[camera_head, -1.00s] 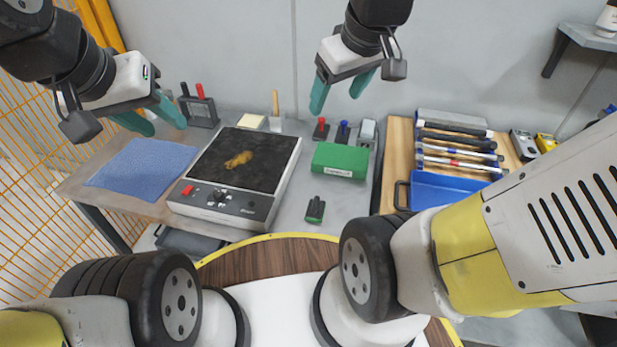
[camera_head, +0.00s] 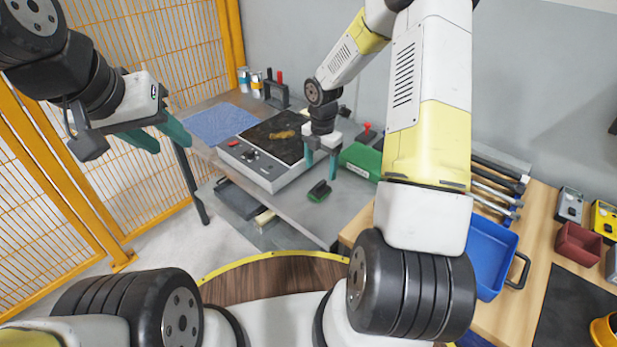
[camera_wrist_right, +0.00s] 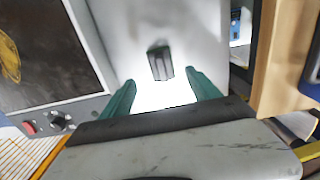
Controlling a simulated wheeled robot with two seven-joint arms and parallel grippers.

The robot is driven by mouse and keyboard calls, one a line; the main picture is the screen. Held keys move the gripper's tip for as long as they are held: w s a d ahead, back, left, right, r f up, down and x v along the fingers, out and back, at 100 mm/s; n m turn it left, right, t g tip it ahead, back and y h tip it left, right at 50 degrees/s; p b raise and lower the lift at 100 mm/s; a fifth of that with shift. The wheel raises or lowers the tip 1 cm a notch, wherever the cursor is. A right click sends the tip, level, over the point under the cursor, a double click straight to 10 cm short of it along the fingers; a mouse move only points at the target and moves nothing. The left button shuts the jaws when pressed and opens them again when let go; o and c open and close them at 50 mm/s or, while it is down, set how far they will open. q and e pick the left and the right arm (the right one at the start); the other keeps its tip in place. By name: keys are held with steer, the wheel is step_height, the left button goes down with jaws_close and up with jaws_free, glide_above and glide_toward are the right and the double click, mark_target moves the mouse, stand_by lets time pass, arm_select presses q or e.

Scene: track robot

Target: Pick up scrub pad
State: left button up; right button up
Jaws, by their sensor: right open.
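The small green pad with a black top, which I take for the scrub pad (camera_head: 319,191), lies on the grey bench near its front edge. It also shows in the right wrist view as a small dark block (camera_wrist_right: 160,63), ahead of and between the fingertips. My right gripper (camera_head: 321,162) is open and empty, pointing down above and just behind the pad, apart from it. Its teal fingers (camera_wrist_right: 161,78) are spread in the wrist view. My left gripper (camera_head: 166,144) is open and empty in front of the orange mesh fence, away from the pad.
A hotplate device (camera_head: 262,172) with a dark top stands left of the pad, beside a blue cloth (camera_head: 215,125). A green box (camera_head: 360,160) stands to the right, partly behind my right arm. A blue tray (camera_head: 490,258) sits on the wooden bench. Bench around the pad is clear.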

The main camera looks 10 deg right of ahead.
mark_target(320, 183)
steer(key=shift+a+f, duration=0.1)
steer(key=shift+f, duration=0.4)
step_height(320, 183, down, 7)
steer(key=shift+s+f, duration=0.1)
steer(key=shift+s, duration=0.05)
steer(key=c, duration=1.5)
